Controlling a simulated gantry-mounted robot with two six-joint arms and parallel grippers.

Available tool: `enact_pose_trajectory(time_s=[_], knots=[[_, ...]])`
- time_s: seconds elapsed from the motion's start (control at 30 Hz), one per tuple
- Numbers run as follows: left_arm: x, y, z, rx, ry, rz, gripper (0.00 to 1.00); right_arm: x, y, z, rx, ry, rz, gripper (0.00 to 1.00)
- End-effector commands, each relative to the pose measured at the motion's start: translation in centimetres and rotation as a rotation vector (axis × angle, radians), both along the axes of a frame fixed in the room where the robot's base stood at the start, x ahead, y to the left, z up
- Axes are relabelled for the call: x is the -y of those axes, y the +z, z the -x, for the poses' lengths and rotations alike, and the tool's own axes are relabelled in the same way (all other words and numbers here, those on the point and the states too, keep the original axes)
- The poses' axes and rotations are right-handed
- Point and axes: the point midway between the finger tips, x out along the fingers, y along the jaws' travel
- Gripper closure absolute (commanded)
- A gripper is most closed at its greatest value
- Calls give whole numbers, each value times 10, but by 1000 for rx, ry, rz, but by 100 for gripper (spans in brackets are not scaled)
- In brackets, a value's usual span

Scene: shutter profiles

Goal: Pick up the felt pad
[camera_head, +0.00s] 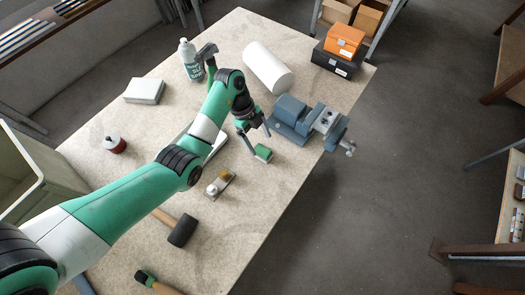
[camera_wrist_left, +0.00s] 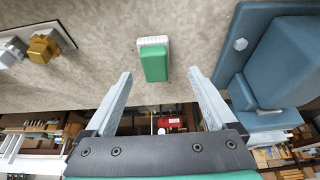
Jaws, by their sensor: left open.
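The felt pad (camera_head: 263,153) is a small green block on the bench, left of the blue-grey vise. In the left wrist view the pad (camera_wrist_left: 154,64) shows a green body with a white ribbed edge at its far end. My left gripper (camera_head: 259,140) is open and empty, with its fingers close by the pad. In the left wrist view the open fingers (camera_wrist_left: 160,74) stand to either side of the pad's line, with the pad just beyond their tips and apart from them. My right gripper is not in view.
The vise (camera_head: 296,114) stands close to the right of the pad, by the bench edge. A white roll (camera_head: 267,67) lies behind. A small block with a brass knob (camera_head: 220,184) and a mallet (camera_head: 182,230) lie nearer. Bare bench (camera_head: 250,200) surrounds the pad's front side.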

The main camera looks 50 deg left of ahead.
Motion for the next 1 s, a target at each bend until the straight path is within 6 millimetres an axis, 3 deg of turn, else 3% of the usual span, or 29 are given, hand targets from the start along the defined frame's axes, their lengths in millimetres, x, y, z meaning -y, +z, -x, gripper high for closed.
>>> enact_pose_trajectory(time_s=[0.33,0.57,0.67,1.0], knots=[[29,-42,2,-1,-3,0,10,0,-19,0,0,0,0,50],[30,-43,1,1,-1,0,10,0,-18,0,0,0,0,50],[30,-43,1,1,-1,0,24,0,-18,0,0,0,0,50],[30,-43,1,1,-1,0,86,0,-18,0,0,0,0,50]])
